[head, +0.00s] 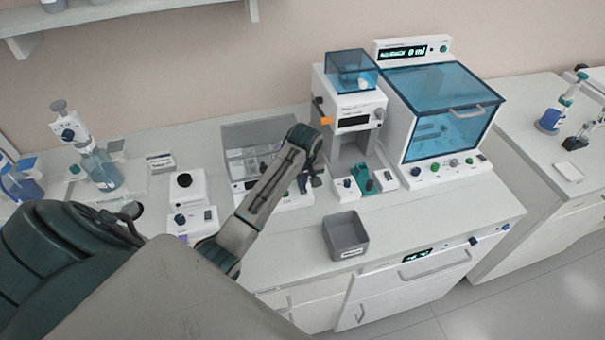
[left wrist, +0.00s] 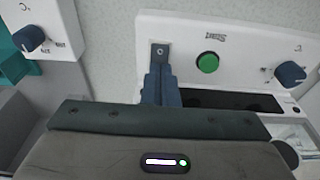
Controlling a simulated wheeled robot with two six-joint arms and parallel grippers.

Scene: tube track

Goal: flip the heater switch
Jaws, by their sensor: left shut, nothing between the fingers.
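My left gripper (head: 311,182) reaches over the front panel of a white device with a clear raised lid (head: 240,145). Its two fingers are shut together, with nothing between them, and they also show in the left wrist view (left wrist: 160,84). In that view the fingertips are close to a small dark switch (left wrist: 160,53) set in a light plate on the white panel. I cannot tell whether they touch it, nor read a label naming it as the heater switch. A green Start button (left wrist: 207,62) and a blue knob (left wrist: 290,72) sit on the same panel. My right gripper is not in view.
A grey bin (head: 346,236) stands near the counter's front edge. A white machine with a blue hopper (head: 351,70) and a blue-windowed cabinet (head: 440,110) stand to the right. Small boxes with knobs (head: 184,187) stand to the left. Some counter is clear around the bin.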

